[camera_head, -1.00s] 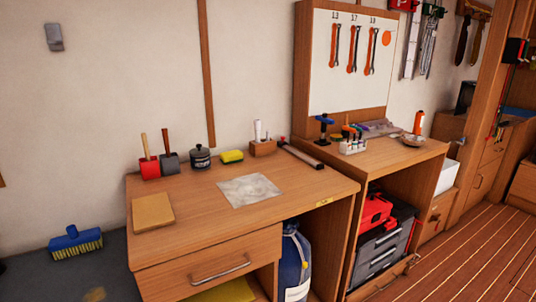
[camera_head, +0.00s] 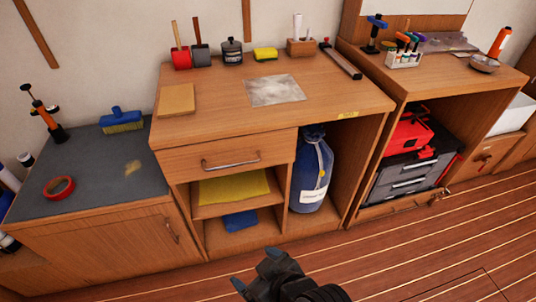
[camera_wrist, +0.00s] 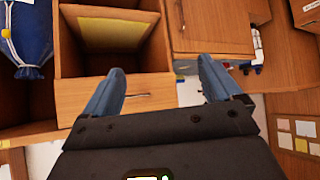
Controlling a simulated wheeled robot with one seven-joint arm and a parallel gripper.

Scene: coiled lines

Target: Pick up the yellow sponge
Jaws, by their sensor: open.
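The yellow sponge (camera_head: 265,54) lies at the back of the wooden desk top (camera_head: 220,105), between a dark lidded pot and a small wooden holder. It has a darker strip along its lower edge. My gripper (camera_head: 254,272) is low in front of the desk, over the floor and well away from the sponge. In the wrist view my gripper (camera_wrist: 158,92) has its two blue fingers wide apart with nothing between them. The sponge does not show in the wrist view.
On the desk stand the pot (camera_head: 232,52), the holder (camera_head: 300,46), red and grey handled tools (camera_head: 181,60), a tan pad (camera_head: 176,100) and a grey sheet (camera_head: 274,90). Below are a drawer (camera_head: 230,155) and a blue bag (camera_head: 312,175). The plank floor in front is clear.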

